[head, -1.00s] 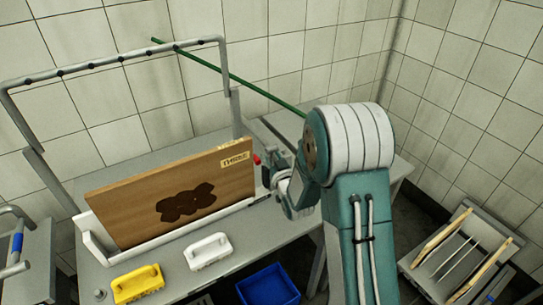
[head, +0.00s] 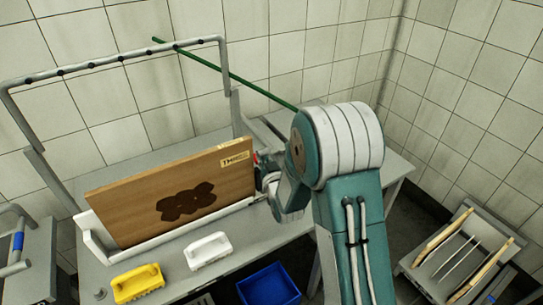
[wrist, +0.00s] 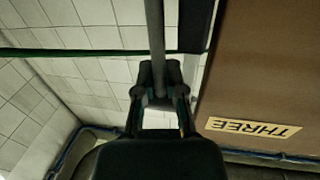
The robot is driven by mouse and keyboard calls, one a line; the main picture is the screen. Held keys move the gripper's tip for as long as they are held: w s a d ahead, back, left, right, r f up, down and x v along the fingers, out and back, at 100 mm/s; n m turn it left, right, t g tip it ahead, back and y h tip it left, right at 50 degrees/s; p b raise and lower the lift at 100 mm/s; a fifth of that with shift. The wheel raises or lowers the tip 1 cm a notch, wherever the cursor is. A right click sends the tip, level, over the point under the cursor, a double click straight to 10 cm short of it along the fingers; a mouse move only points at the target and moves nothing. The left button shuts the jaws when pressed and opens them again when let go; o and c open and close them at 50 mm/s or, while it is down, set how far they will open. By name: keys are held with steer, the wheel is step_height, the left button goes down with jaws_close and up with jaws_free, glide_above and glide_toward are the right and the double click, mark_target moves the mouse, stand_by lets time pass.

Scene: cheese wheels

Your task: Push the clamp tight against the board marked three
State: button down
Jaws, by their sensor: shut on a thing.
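The brown board marked THREE (head: 130,195) stands on edge in a white rail (head: 96,238) on the grey table, with a dark stain on its face. Its label (wrist: 253,128) shows upside down in the wrist view. The clamp (head: 256,157) is at the board's right end; only a small red part shows, the rest hidden by my gripper. My gripper (head: 264,179) is at that end, shut on the clamp, largely hidden by my arm. In the wrist view my gripper's fingers (wrist: 160,95) close around a dark piece by a grey bar, left of the board.
A white brush (head: 208,250) and a yellow brush (head: 138,284) lie in front of the board. A blue bin (head: 268,285) is below the table edge. A metal frame (head: 120,60) and a green pole (head: 235,78) are behind. A rack (head: 462,255) stands right.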

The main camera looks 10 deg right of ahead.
steer(key=shift+s+a, duration=0.1)
steer(key=shift+a, duration=0.3)
steer(key=c, duration=0.7)
jaws_free()
steer(key=shift+s, duration=0.1)
steer(key=s+d, duration=0.1)
steer(key=s, duration=1)
steer(key=shift+s+d, duration=0.15)
steer(key=shift+s, duration=0.15)
steer(key=shift+f, duration=0.1)
